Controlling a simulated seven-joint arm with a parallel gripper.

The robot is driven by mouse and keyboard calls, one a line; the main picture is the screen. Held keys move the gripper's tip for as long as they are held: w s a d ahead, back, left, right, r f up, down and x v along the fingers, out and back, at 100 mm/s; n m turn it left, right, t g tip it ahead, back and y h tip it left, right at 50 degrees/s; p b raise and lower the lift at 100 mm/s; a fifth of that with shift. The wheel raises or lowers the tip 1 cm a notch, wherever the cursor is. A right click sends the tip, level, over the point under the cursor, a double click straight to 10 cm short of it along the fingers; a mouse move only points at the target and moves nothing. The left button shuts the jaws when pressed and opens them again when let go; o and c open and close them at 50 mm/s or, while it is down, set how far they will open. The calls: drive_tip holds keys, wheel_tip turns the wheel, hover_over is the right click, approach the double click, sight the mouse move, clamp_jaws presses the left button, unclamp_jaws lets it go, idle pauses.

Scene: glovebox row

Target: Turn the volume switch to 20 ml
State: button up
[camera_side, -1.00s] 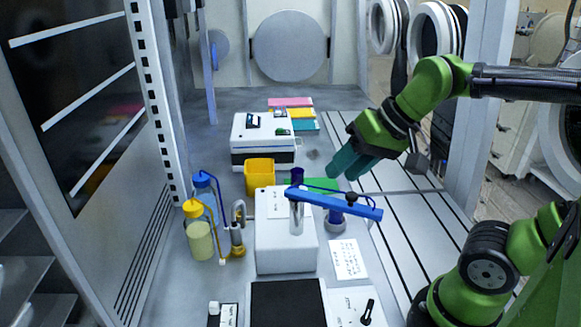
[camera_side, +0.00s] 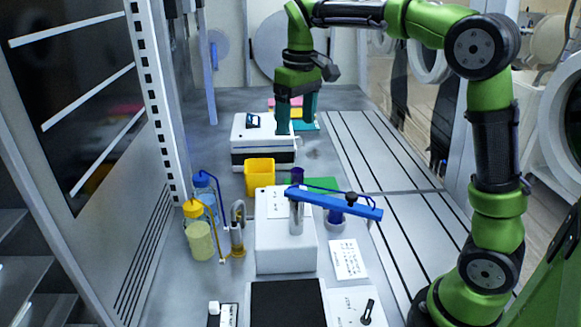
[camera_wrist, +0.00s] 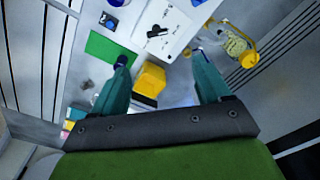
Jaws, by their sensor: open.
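A black pointer switch (camera_wrist: 157,31) sits on a labelled face of the white box (camera_wrist: 180,18) in the wrist view, ahead of my fingertips. Its markings are too small to read. The white box (camera_side: 286,240) stands mid-bench in the side view, with a blue arm (camera_side: 335,202) above it. Another black knob (camera_side: 368,312) is on a white panel at the bottom. I cannot tell from the labels which is the volume switch. My gripper (camera_side: 296,128) is open, pointing down beside the rear white instrument (camera_side: 262,148). Its teal fingers (camera_wrist: 160,57) are apart and empty in the wrist view.
A yellow cup (camera_side: 259,178) stands between my gripper and the white box. Bottles (camera_side: 200,240) and tubing stand left of the box. A green mat (camera_side: 322,184) lies behind it. The slotted panels (camera_side: 385,150) on the right are clear.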

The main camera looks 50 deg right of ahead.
drive_tip(key=shift+g, duration=0.3)
drive_tip(key=f, duration=0.6)
drive_tip(key=w+f, duration=0.1)
drive_tip(key=f, duration=1)
drive_tip(key=shift+w+d+f, duration=0.25)
drive_tip(key=shift+w+f, duration=0.05)
drive_tip(key=c, duration=1)
drive_tip(key=shift+c, duration=0.2)
